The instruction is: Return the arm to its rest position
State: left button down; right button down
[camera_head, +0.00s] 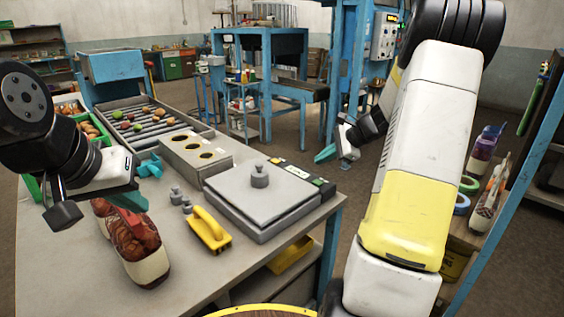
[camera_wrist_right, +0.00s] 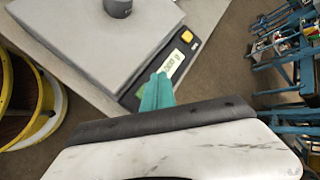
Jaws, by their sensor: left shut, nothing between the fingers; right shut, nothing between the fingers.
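My left gripper (camera_head: 130,200) reaches in from the left over the table (camera_head: 90,285). Its teal fingertips are shut and empty, close above a filled sack (camera_head: 147,268) with a reddish-brown netted upper part and a cream base. I cannot tell if they touch it. A second similar sack (camera_head: 101,212) stands behind, partly hidden by the gripper. My right gripper (camera_head: 325,153) is beyond the table's right edge, with its arm raised across the right of the head view. Its teal fingers (camera_wrist_right: 157,92) are together and empty in the right wrist view.
A grey scale (camera_head: 235,203) with a knobbed weight (camera_head: 260,176) sits at the table's right, by a yellow-handled tool (camera_head: 210,230) and a block with holes (camera_head: 195,152). A roller tray (camera_head: 150,122) holds produce behind. A shelf (camera_head: 470,235) stands at right; floor lies between.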

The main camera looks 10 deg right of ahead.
jog(key=s+a+r+n+g, duration=0.1)
jog(key=s+a+r+n, duration=0.45)
jog(key=a+r, duration=0.2)
jog(key=s+a+r+n+h, duration=0.1)
jog(key=s+a+n, duration=0.2)
jog(key=s, duration=0.5)
jog(key=s+a+r+n+h, duration=0.1)
jog(key=s+a+r+n, duration=0.1)
jog(key=s+n, duration=0.4)
jog(key=s+a+r+n+h, duration=0.1)
jog(key=s+a+n, duration=0.3)
jog(key=s, duration=0.6)
jog(key=shift+a+r+n+h, duration=0.25)
jog(key=shift+r+n+h, duration=0.1)
jog(key=shift+h, duration=0.15)
